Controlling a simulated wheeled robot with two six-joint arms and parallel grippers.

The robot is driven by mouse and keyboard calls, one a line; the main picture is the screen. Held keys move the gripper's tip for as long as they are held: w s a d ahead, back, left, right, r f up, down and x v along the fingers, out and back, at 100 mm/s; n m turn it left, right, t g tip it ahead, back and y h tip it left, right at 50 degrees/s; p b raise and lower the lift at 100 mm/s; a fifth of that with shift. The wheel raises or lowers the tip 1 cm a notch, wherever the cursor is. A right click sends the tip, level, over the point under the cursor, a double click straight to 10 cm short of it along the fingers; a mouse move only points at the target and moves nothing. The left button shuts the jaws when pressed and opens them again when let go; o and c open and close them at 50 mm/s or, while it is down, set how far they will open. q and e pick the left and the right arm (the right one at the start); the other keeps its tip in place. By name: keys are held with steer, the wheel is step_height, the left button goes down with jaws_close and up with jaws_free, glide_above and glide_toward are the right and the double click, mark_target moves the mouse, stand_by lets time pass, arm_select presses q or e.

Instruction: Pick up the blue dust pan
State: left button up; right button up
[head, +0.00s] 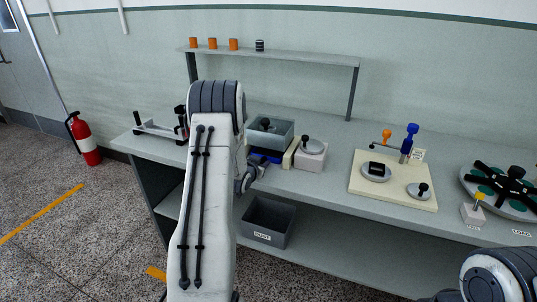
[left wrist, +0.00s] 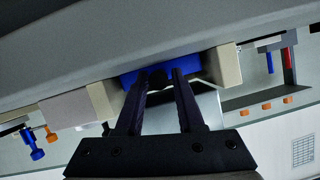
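The blue dust pan (head: 267,154) shows as a small blue strip on the bench below a grey bin, mostly hidden by the bin and my left arm. In the left wrist view its blue face (left wrist: 133,79) lies just beyond the fingertips, between two cream blocks. My left gripper (head: 259,169) is at the bench's front edge, close to the pan. In the left wrist view the fingers (left wrist: 160,76) are apart, with a dark round end between or just behind their tips. I cannot tell whether they touch it. My right gripper is out of view; only my right arm shows.
The grey bin (head: 282,137) and a white block with a knob (head: 311,155) crowd the pan. A cream board with fixtures (head: 405,199) lies to the right. A grey dust box (head: 268,221) stands on the lower shelf. A raised shelf (head: 300,59) runs behind.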

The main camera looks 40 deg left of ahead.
arm_select(q)
jaws_close()
stand_by(1.4)
